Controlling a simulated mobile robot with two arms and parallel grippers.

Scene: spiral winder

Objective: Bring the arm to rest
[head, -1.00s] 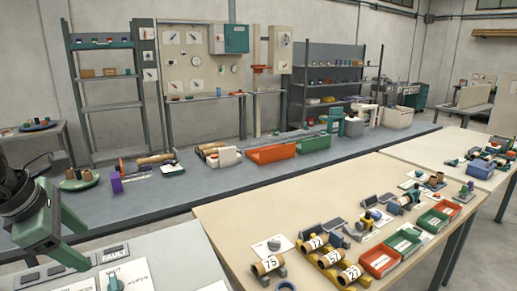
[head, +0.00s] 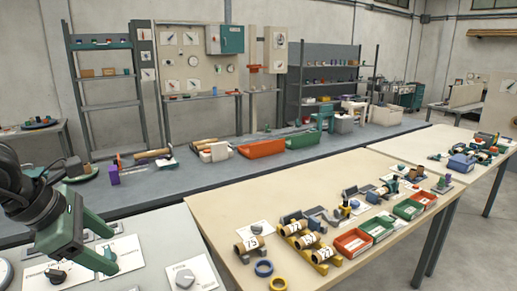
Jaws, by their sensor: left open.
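My left gripper (head: 106,245) is at the lower left of the head view, with green fingers spread apart and nothing visible between them. It hangs above a pale grey panel with labelled cards and dark knobs. One knob (head: 57,276) sits just below and left of the fingers, and a grey knob (head: 184,277) is on a card to the right. Whether the fingers touch the panel cannot be told. My right gripper is not in view.
A beige table (head: 232,208) holds cardboard tubes, rings, a red bin (head: 352,242) and green bins (head: 408,208). A long grey bench (head: 217,180) runs behind, with an orange bin (head: 261,148) and a green bin (head: 303,139). The beige table's left part is clear.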

